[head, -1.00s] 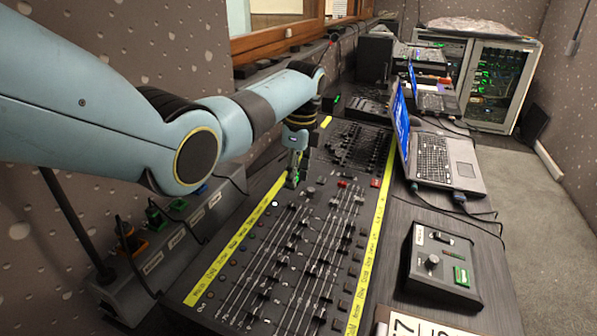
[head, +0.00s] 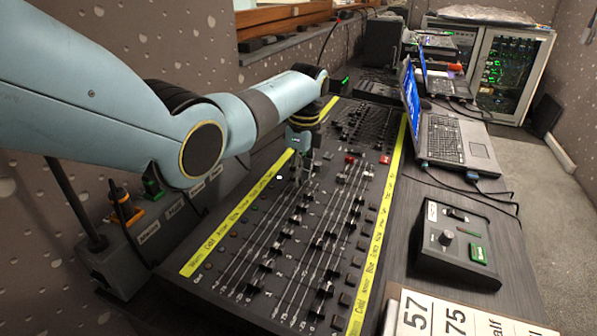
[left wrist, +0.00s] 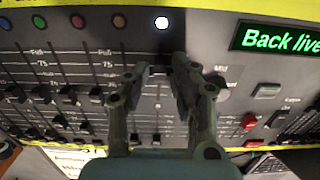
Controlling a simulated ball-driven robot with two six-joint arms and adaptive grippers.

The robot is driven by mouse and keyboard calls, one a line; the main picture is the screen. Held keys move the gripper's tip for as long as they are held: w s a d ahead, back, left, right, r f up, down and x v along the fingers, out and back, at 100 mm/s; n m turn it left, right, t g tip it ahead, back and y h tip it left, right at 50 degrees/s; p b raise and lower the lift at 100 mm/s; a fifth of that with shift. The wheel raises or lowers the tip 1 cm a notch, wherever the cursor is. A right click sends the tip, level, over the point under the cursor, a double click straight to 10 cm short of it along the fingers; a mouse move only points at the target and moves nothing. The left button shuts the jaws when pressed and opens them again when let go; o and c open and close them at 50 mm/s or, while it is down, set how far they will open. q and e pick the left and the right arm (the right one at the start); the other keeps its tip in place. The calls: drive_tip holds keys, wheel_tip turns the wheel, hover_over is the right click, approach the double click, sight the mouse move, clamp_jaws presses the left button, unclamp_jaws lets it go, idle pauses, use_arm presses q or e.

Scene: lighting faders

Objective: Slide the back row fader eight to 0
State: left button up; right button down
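The fader console (head: 190,268) is a long black desk with two rows of faders and yellow label strips. My left gripper (head: 300,176) is low over its back row, at the far end of the long tracks. The left wrist view shows its two dark fingers (left wrist: 159,76) apart, one on each side of the rightmost track of this group, below a lit white button (left wrist: 161,22). The button (head: 279,177) also shows in the head view. A dark shape lies between the fingers; whether it is the fader's cap, and whether they touch it, I cannot tell.
Neighbouring faders with black caps (left wrist: 69,96) stand left of the fingers. A knob and a green "Back live" display (left wrist: 277,39) lie to the right. Laptops (head: 452,142), a small control box (head: 457,240) and number cards (head: 430,318) are right of the console.

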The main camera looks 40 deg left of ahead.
sight(315, 189)
use_arm(q)
clamp_jaws()
drive_tip(key=shift+d, duration=0.1)
drive_tip(key=shift+w+d+f, duration=0.1)
drive_tip(key=shift+w+d, duration=0.05)
drive_tip(key=shift+d, duration=0.45)
drive_tip(key=shift+w+d, duration=0.15)
drive_tip(key=shift+d, duration=0.4)
drive_tip(key=shift+w+d+f, duration=0.1)
drive_tip(key=shift+w+d, duration=0.15)
drive_tip(key=shift+d, duration=0.8)
unclamp_jaws()
drive_tip(key=shift+a, duration=0.1)
drive_tip(key=shift+r+p, duration=1.3)
drive_tip(key=shift+r, duration=0.05)
drive_tip(key=shift+f, duration=0.1)
